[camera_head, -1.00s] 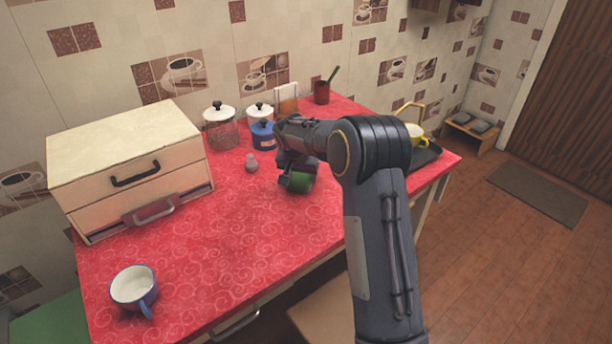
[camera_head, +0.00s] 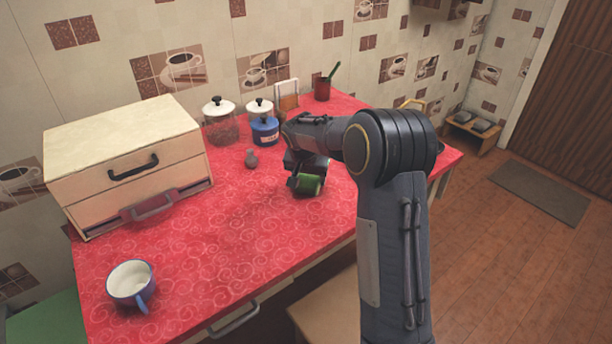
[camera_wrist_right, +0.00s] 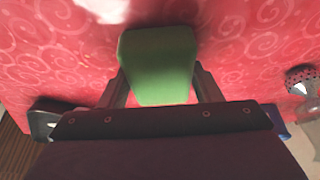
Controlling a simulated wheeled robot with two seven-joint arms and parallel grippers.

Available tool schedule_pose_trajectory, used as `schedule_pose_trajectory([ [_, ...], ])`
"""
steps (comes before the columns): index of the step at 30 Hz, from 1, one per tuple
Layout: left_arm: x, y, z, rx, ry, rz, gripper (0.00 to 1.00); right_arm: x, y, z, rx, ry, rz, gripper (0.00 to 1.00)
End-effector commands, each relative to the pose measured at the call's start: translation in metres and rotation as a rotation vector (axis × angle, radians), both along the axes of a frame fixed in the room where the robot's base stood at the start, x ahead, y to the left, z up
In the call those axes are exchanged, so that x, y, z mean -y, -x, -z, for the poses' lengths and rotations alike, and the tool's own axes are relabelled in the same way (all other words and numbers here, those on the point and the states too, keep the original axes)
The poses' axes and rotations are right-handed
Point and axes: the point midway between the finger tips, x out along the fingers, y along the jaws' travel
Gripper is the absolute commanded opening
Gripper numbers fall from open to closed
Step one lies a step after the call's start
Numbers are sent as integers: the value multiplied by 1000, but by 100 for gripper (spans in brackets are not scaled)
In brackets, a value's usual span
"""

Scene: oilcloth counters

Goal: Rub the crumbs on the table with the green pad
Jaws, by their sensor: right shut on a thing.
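The green pad (camera_head: 309,185) is held in my right gripper (camera_head: 306,181), low over the red table (camera_head: 230,230) near its middle. In the right wrist view the pad (camera_wrist_right: 160,62) sits between the two fingers of the gripper (camera_wrist_right: 160,85), which is shut on it. I cannot tell whether the pad touches the cloth. The crumbs cannot be made out for sure; a pale patch (camera_wrist_right: 105,8) shows on the red cloth at the top of the right wrist view. My left gripper is not in view.
A drawer box (camera_head: 125,155) stands at the back left. A blue and white mug (camera_head: 131,286) is at the front left. The front middle of the table is clear.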

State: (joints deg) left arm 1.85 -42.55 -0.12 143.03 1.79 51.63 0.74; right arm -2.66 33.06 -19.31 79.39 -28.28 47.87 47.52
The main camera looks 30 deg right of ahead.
Motion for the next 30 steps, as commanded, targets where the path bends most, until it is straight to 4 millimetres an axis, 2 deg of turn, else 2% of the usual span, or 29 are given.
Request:
schedule_pose_trajectory([
  [9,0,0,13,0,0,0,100,2,28,1,-3,-1,1,40],
  [20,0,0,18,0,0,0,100,4,43,0,-1,0,0,40],
  [30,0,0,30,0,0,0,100,6,72,2,1,-1,1,40],
])
